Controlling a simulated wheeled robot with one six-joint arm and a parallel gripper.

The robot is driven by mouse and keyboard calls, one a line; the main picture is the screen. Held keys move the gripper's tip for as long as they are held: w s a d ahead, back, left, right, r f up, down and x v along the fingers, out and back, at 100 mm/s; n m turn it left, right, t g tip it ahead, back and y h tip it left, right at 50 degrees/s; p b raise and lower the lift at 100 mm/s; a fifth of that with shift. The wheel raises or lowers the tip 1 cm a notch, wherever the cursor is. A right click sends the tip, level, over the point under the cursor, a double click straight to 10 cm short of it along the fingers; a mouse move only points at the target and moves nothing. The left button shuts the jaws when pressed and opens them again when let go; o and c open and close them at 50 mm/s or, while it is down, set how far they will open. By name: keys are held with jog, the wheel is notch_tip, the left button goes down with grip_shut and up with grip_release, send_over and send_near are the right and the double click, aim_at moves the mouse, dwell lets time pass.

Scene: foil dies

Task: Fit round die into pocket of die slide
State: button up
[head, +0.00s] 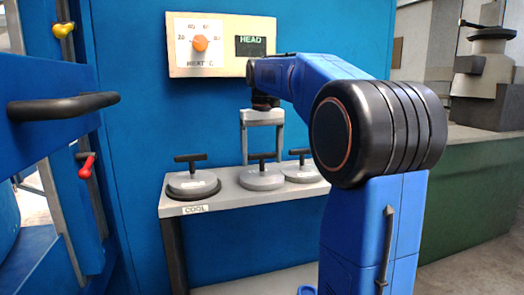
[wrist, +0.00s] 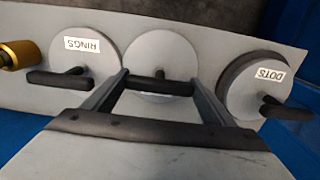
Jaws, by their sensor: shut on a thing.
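Three round grey dies with black T-handles are on a grey shelf (head: 228,204). My gripper (head: 263,156) points down over the middle die (head: 260,181) and is shut on its handle (head: 262,156). In the wrist view my gripper's fingers (wrist: 158,82) press the two ends of the bar, and the middle die (wrist: 150,62) shows between them. It looks still level on the shelf. The die marked DOTS (wrist: 240,85) is at right in the wrist view, the die marked RINGS (wrist: 80,50) at left. I cannot make out the die slide or its pocket.
In the head view the left die (head: 193,186) sits on a dark disc by the COOL label (head: 195,210). The right die (head: 302,174) stands close to the middle one. A heat dial panel (head: 220,45) hangs above. A black bar handle (head: 65,107) juts out at left.

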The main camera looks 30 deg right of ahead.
dwell(0.3)
jog(key=o, duration=2.1)
notch_tip(320, 180, up, 12)
